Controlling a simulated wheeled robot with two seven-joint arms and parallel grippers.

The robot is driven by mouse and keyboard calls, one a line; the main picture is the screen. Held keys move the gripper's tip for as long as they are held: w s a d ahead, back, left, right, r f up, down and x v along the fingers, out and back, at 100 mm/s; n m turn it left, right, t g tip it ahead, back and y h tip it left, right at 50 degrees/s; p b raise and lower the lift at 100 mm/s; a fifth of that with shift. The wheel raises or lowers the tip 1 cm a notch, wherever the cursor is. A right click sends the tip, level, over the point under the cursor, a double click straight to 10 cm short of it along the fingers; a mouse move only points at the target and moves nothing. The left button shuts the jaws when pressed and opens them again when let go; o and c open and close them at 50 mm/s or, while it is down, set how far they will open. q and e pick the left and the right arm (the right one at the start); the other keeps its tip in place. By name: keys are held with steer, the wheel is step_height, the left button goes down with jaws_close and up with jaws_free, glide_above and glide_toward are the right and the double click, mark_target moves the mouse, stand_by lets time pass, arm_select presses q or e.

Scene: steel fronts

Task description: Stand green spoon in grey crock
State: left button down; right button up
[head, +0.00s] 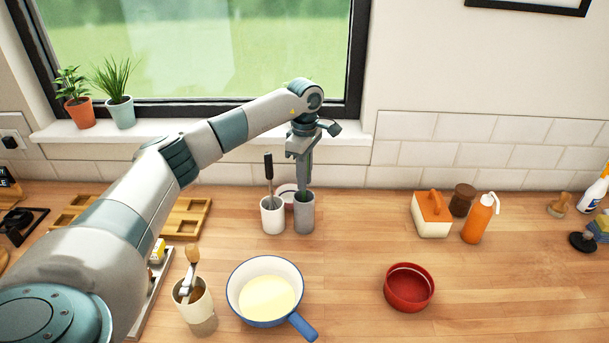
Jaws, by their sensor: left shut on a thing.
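The grey crock (304,218) stands upright on the wooden counter near the back wall. My left gripper (303,182) points down right above its mouth and is shut on the green spoon (305,196). Only a small green part of the spoon shows, at the crock's mouth; the gripper and the crock hide the rest. I cannot tell whether the spoon touches the crock's bottom. My right gripper is out of view.
A white crock (272,217) with a black-handled utensil stands close on the grey crock's left. A blue-rimmed pan (235,303), a cream pot (202,312) and a red bowl (409,302) are nearer. An orange bottle (477,221) stands right.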

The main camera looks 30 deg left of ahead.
arm_select(q)
steer(key=shift+f, duration=0.3)
steer(key=c, duration=1.6)
jaws_free()
steer(key=shift+c, duration=0.2)
